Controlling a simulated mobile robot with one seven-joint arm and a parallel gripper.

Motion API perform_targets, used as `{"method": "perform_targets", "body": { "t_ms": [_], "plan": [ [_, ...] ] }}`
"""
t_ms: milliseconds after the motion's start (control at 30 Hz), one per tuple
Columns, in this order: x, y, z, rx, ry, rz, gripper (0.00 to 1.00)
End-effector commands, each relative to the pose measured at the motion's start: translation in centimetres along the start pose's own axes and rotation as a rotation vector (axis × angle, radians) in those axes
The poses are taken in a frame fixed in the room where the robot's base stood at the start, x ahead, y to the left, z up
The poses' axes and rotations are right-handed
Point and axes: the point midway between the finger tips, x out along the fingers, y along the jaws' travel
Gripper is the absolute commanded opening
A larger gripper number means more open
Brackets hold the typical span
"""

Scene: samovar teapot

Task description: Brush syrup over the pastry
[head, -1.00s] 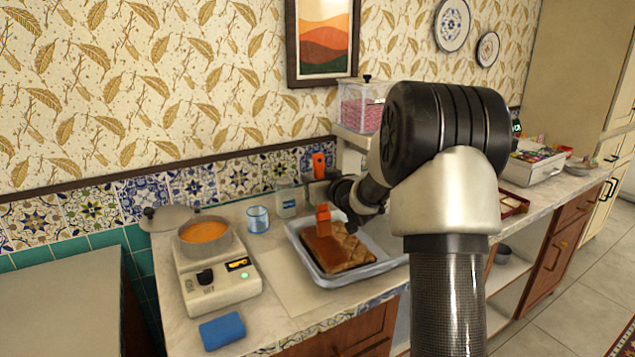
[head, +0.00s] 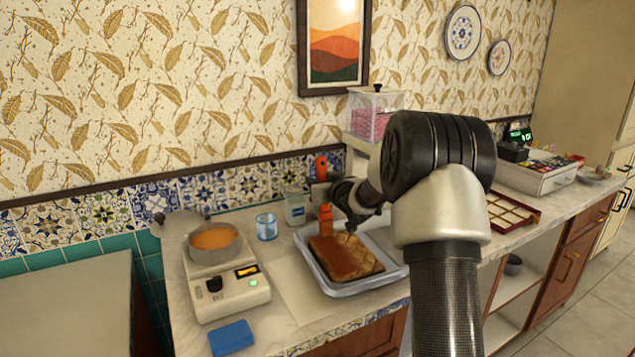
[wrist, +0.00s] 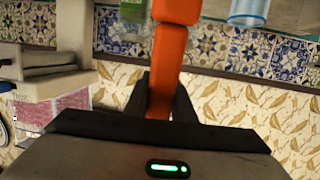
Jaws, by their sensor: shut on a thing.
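The pastry (head: 345,262) is a golden-brown slab with scored lines at its right side, lying in a pale tray (head: 352,290) on the counter. My gripper (head: 324,192) is shut on an orange brush (head: 326,214), held upright. Its lower end is at the pastry's back-left part; I cannot tell whether it touches. The brush also shows in the wrist view (wrist: 167,60), between the dark fingers, with its tip out of sight. A pan of orange syrup (head: 213,238) stands at the left on a white hot plate (head: 228,298).
A blue glass (head: 266,227) and a clear jar (head: 296,207) stand behind the tray. A blue sponge (head: 231,338) lies at the front left. A grey lid (head: 180,224) rests by the pan. A partitioned box (head: 512,214) is at the right.

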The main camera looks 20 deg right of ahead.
Motion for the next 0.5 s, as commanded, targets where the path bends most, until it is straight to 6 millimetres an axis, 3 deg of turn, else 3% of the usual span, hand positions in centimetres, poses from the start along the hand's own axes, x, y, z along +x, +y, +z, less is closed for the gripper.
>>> {"method": "perform_targets", "body": {
  "t_ms": [200,500],
  "plan": [
    [-2.1,0.5,0.6,-0.001,-0.004,0.002,0.00],
    [-3.4,0.8,0.9,-0.001,-0.004,0.003,0.00]
  ]
}}
